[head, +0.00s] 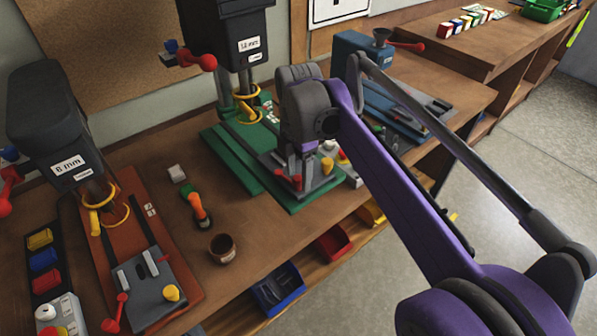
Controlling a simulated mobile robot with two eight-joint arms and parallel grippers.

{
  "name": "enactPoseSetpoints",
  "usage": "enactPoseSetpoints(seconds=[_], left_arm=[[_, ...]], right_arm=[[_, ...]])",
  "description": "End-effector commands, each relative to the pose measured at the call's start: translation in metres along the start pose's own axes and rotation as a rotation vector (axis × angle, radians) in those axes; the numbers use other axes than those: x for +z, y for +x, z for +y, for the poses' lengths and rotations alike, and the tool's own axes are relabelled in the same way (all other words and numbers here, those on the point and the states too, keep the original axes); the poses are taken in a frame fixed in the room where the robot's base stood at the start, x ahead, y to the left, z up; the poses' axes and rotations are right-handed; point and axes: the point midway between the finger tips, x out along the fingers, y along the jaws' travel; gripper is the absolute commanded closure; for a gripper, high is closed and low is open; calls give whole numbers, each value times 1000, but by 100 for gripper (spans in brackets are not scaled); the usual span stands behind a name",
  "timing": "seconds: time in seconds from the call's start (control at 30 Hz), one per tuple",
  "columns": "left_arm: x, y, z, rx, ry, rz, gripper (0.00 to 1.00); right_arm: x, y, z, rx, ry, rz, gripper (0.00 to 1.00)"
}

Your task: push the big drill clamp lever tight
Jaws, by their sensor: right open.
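The big drill (236,42), labelled 12 mm, stands on a green base (232,158) at the back of the bench. Its grey clamp (322,184) sits on the front of this base, partly hidden by my right gripper. More red shows around my fingers; I cannot tell which red part is the lever. My right gripper (294,172) points down over the clamp, open. I cannot tell whether it touches. My left gripper is out of view.
A smaller drill (48,115), labelled 6 mm, stands at left on a red-brown base with its own clamp (150,284). An orange-and-green tool (198,208) and a brown cup (222,248) lie between. A blue machine (362,58) stands behind my right arm.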

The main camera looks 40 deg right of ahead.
Motion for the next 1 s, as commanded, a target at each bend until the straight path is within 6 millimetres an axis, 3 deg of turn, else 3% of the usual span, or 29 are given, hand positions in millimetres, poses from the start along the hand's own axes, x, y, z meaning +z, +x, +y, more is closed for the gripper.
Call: enactPoseSetpoints(seconds=[0.17,0.6,0.8,1.0], left_arm=[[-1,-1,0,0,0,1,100],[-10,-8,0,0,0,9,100],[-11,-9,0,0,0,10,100],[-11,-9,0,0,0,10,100]], right_arm=[[0,-14,0,0,0,0,38],[0,-95,0,0,0,0,38],[0,-108,0,0,0,0,38],[0,-108,0,0,0,0,38]])
